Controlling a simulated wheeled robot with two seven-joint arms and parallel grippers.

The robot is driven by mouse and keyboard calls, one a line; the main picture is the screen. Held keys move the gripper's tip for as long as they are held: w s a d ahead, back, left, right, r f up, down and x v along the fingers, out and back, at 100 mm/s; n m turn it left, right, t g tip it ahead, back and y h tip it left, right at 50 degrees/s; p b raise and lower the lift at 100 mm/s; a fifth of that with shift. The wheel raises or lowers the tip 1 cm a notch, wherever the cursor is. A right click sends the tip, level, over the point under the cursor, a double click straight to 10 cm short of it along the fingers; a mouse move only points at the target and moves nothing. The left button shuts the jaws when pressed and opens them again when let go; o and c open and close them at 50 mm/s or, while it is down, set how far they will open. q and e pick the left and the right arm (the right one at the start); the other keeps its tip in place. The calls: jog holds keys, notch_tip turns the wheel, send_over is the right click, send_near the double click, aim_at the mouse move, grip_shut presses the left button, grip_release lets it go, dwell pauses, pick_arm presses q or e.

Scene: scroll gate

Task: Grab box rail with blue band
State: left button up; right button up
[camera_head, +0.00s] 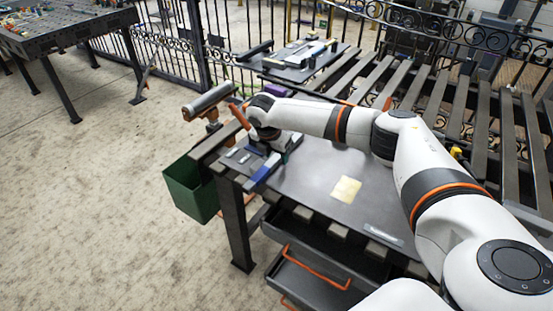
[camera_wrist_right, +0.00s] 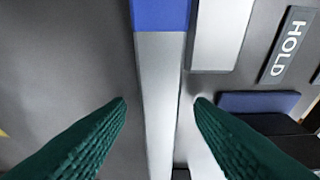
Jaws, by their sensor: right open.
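A silver box rail (camera_wrist_right: 160,100) with a blue band (camera_wrist_right: 162,14) runs up the middle of the right wrist view. My right gripper (camera_wrist_right: 160,104) is open, with its green ribbed fingers on either side of the rail and gaps between. Whether the fingertips are down at the rail's height is hard to tell. In the head view my right gripper (camera_head: 280,148) is over the left end of the dark workbench (camera_head: 318,178), beside a blue piece (camera_head: 263,169) that appears to be the banded part. My left gripper is in neither view.
A pale bar (camera_wrist_right: 220,35) lies close to the right of the rail. Beyond it are a HOLD label (camera_wrist_right: 285,46) and a dark blue block (camera_wrist_right: 258,101). A green bin (camera_head: 190,190) hangs at the bench's left side. A yellow note (camera_head: 346,189) lies on clear bench top.

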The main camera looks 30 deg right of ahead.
jog(key=shift+r, duration=0.1)
grip_shut()
